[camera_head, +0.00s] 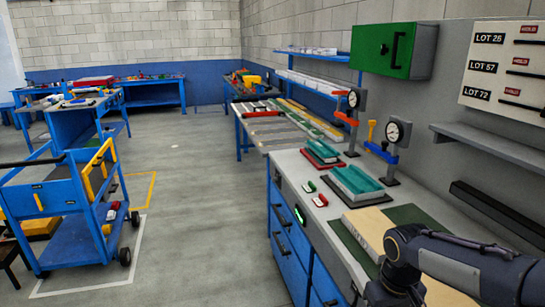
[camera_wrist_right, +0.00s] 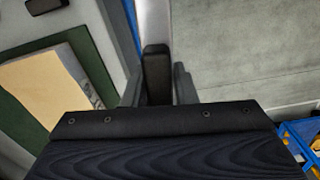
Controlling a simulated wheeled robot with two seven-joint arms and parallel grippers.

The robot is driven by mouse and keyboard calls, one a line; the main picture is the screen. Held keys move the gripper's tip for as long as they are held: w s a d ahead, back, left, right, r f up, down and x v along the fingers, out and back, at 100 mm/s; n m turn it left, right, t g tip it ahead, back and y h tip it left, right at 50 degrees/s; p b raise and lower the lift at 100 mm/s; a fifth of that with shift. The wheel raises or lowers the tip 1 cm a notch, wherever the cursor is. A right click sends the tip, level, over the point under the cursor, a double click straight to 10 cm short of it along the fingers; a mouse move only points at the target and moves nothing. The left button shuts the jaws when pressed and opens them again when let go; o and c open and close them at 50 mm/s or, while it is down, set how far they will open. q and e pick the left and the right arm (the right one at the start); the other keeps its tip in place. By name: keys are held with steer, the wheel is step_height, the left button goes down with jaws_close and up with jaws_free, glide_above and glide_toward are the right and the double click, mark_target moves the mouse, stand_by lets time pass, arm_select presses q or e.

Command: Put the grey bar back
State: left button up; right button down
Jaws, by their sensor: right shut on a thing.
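My left gripper is not in view.
On the workbench stand two gauges (camera_head: 398,133), teal-topped blocks (camera_head: 355,179) and small red and green pieces (camera_head: 320,201). A long black rail (camera_head: 500,212) and a grey shelf (camera_head: 490,144) line the wall at right. The floor (camera_head: 200,240) left of the bench is clear up to a blue cart (camera_head: 75,245).

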steer(key=w+a+f+m, duration=0.1)
steer(key=a+f, duration=0.1)
steer(key=f, duration=0.5)
steer(key=w+a+f, duration=0.2)
steer(key=f, duration=0.5)
steer(key=shift+f+m, duration=0.2)
steer(key=shift+m, duration=0.2)
steer(key=shift+w+r, duration=0.1)
steer(key=shift+w, duration=0.1)
